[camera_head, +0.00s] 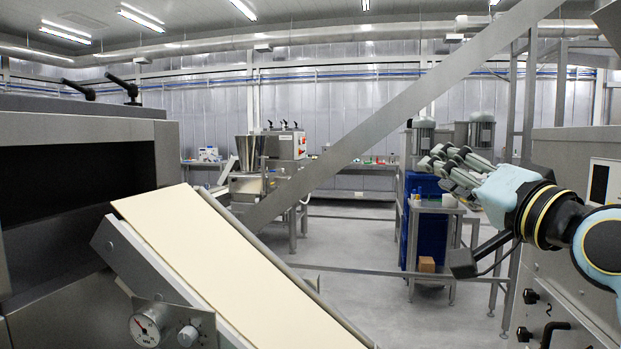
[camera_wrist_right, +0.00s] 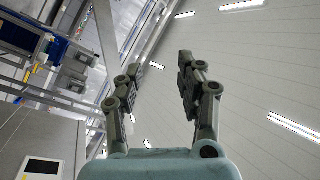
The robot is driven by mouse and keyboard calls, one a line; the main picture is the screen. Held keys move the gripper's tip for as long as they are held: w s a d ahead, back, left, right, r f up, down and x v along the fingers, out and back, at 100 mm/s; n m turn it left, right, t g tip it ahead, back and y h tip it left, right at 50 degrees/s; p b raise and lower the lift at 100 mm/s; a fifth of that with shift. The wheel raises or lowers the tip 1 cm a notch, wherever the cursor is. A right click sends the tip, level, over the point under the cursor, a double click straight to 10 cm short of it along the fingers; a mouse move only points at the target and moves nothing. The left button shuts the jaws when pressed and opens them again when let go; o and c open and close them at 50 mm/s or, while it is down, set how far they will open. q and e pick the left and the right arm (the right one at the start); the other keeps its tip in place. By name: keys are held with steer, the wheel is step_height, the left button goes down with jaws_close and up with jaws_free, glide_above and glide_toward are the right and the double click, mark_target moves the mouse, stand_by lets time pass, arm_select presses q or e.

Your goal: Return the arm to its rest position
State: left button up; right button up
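My right gripper (camera_head: 452,168) is at the right of the head view, with its arm coming in from the right edge. It is raised in the air and its fingers point left. In the right wrist view the two fingers of the right gripper (camera_wrist_right: 160,85) stand apart with nothing between them. Ceiling panels and lamps show behind them. My left gripper is in neither view.
A sloping conveyor (camera_head: 215,250) with a pale sheet runs at the lower left, beside a grey machine (camera_head: 85,125) with a dark opening. A metal beam (camera_head: 400,95) crosses diagonally. A grey cabinet (camera_head: 565,150) stands right, close to my right arm. Open floor (camera_head: 385,285) lies between.

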steer(key=s+f+n+g+h, duration=0.25)
steer(key=s+f+g, duration=0.3)
steer(key=f, duration=0.85)
steer(key=s+d+f+n+g+h, duration=0.1)
steer(key=s+d+f+n+g, duration=0.15)
steer(key=s+f, duration=0.5)
steer(key=s+d+f+n+g+h, duration=0.15)
steer(key=s+f+g, duration=0.25)
steer(key=s, duration=0.6)
steer(key=s+d+f+n+g+h, duration=0.1)
steer(key=s+d+f+g+h, duration=0.15)
steer(key=s+f, duration=0.5)
steer(key=s+d+f+g+b, duration=0.15)
steer(key=f+b, duration=0.45)
steer(key=f, duration=1.3)
steer(key=s+d+f+g+b, duration=0.1)
steer(key=s+d+f+b, duration=0.3)
steer(key=f, duration=1.5)
steer(key=s+f+b, duration=0.4)
steer(key=s+f, duration=0.4)
steer(key=f, duration=0.3)
steer(key=s+a+f+m+g+b, duration=0.1)
steer(key=s+f+b, duration=0.4)
steer(key=s+f, duration=0.3)
step_height(320, 180, down, 4)
steer(key=shift+s+a+r+y, duration=0.15)
steer(key=shift+s+r+y, duration=0.1)
steer(key=shift+s+y, duration=0.15)
steer(key=shift+w, duration=0.1)
